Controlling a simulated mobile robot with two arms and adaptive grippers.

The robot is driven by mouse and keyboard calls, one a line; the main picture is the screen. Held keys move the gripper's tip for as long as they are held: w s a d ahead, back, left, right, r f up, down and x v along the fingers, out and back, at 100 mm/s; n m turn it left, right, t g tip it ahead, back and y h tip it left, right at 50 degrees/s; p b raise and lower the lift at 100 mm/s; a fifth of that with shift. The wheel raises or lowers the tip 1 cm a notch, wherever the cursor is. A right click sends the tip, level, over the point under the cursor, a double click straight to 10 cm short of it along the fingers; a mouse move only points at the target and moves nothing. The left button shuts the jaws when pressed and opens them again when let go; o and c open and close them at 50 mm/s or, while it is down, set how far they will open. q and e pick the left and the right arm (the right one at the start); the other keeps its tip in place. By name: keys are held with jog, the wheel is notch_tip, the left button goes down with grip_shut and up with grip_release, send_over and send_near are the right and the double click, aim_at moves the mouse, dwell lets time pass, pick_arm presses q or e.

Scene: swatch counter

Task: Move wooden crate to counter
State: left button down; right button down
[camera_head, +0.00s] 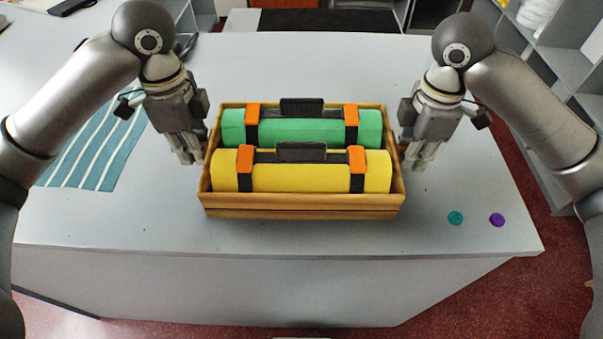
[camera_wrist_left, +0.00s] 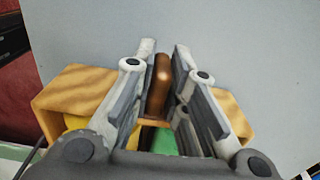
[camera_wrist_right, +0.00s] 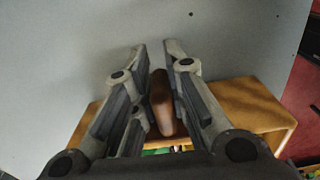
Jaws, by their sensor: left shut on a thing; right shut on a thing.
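The wooden crate (camera_head: 300,207) is at the middle of the head view, over the counter (camera_head: 110,220); I cannot tell whether it touches the top or hangs just above it. It looks level. Inside lie a green roll (camera_head: 270,128) and a yellow roll (camera_head: 290,180), each with orange and black straps and a dark handle. My left gripper (camera_head: 190,157) is at the crate's left end, shut on its brown handle (camera_wrist_left: 158,85). My right gripper (camera_head: 418,160) is at the right end, shut on the other brown handle (camera_wrist_right: 161,100). The head view hides both handles.
A teal striped cloth (camera_head: 95,150) lies on the counter at the left, partly behind my left arm. A teal disc (camera_head: 455,218) and a purple disc (camera_head: 497,220) lie to the crate's right. Grey shelves (camera_head: 545,75) stand at the right. The counter in front of the crate is clear.

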pick_arm(q)
jog(key=shift+f+b, duration=0.55)
jog(key=shift+f, duration=0.15)
pick_arm(e)
jog(key=shift+f, duration=0.7)
pick_arm(q)
jog(key=c, duration=1.4)
grip_release()
jog(key=shift+r, duration=0.15)
jog(key=shift+c, duration=0.2)
pick_arm(e)
jog(key=c, duration=1.5)
grip_release()
jog(key=shift+r, duration=0.15)
jog(key=shift+o, duration=0.2)
pick_arm(q)
notch_tip(320, 180, up, 12)
jog(key=shift+f, duration=0.1)
pick_arm(e)
jog(key=shift+r, duration=5.95)
